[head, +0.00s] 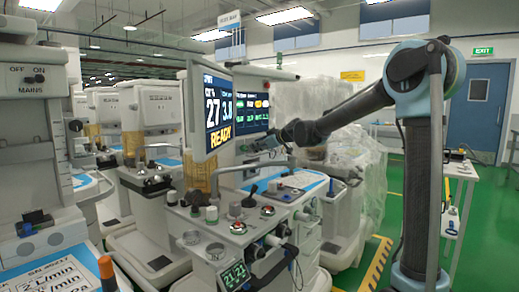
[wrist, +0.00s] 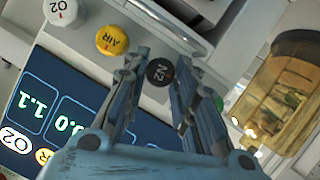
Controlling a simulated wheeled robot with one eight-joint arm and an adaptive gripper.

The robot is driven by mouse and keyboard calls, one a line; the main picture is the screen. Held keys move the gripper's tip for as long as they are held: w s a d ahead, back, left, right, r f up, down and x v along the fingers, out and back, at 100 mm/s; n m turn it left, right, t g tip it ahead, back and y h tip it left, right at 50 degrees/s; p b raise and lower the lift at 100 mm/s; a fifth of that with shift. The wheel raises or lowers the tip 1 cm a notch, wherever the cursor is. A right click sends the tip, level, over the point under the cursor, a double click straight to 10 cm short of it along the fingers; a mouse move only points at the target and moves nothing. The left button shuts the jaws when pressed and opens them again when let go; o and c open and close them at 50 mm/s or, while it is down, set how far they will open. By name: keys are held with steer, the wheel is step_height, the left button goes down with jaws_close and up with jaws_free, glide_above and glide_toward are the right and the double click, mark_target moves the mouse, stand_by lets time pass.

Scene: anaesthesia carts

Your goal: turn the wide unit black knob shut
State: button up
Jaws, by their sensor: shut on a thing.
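The black knob (wrist: 160,73), labelled N2, sits on the unit's pale panel in the wrist view. My gripper (wrist: 159,62) has one finger on each side of it and is shut on it. A yellow AIR knob (wrist: 111,40) and a white O2 knob (wrist: 60,12) stand in a row to its left. In the head view my gripper (head: 266,143) is at the wide unit (head: 255,185), just below its screens (head: 250,105). The black knob cannot be made out there.
A screen with green figures (wrist: 60,110) lies beside the fingers in the wrist view. A curved metal rail (wrist: 165,22) and a clear amber canister (wrist: 285,85) are close by.

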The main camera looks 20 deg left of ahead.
steer(key=shift+w+m+g, duration=0.1)
steer(key=shift+m+g, duration=0.3)
steer(key=shift+m, duration=0.1)
stand_by(0.3)
steer(key=o, duration=0.8)
steer(key=shift+d, duration=0.1)
steer(key=v, duration=1.2)
steer(key=shift+w+f, duration=0.1)
